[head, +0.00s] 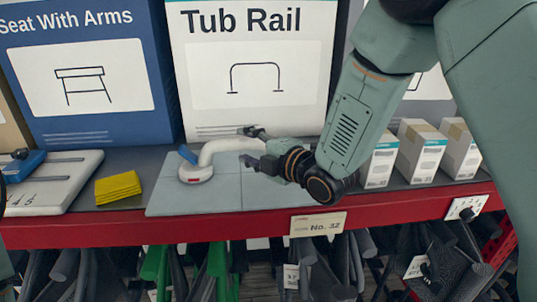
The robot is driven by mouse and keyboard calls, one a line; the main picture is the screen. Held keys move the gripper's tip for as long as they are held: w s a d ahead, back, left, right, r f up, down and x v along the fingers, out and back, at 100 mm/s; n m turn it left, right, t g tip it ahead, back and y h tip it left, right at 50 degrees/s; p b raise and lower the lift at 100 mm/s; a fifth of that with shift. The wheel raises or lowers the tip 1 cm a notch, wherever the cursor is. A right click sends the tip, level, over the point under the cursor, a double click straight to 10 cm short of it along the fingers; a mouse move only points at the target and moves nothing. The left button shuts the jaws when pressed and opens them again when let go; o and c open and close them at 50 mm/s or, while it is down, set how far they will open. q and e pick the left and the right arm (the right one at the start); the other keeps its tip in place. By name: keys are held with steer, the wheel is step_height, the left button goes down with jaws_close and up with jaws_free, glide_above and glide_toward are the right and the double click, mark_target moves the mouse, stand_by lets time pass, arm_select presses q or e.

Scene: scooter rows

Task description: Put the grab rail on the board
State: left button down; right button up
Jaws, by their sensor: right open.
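The grab rail (213,150) is a white curved bar with a round foot, a red mark and a blue tab at its left end. Its left foot is over the grey-blue tiled board (190,203); I cannot tell whether it touches. My left gripper is not seen.
A yellow folded cloth (118,188) and a white scale-like slab (50,182) lie left of the board. Several small white cartons (420,152) stand at the right. A Tub Rail box (250,70) and a blue box (90,80) stand behind. The red shelf edge (170,229) runs in front.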

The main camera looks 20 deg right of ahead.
steer(key=v, duration=0.6)
steer(key=shift+s+d+r, duration=0.1)
steer(key=shift+s+d, duration=0.1)
steer(key=shift+s, duration=0.05)
steer(key=shift+s+d, duration=0.35)
steer(key=shift+s, duration=0.25)
steer(key=shift+v, duration=0.95)
steer(key=shift+w+a, duration=0.15)
steer(key=shift+a, duration=0.05)
steer(key=shift+s, duration=0.2)
steer(key=shift+w, duration=0.2)
steer(key=shift+s, duration=0.15)
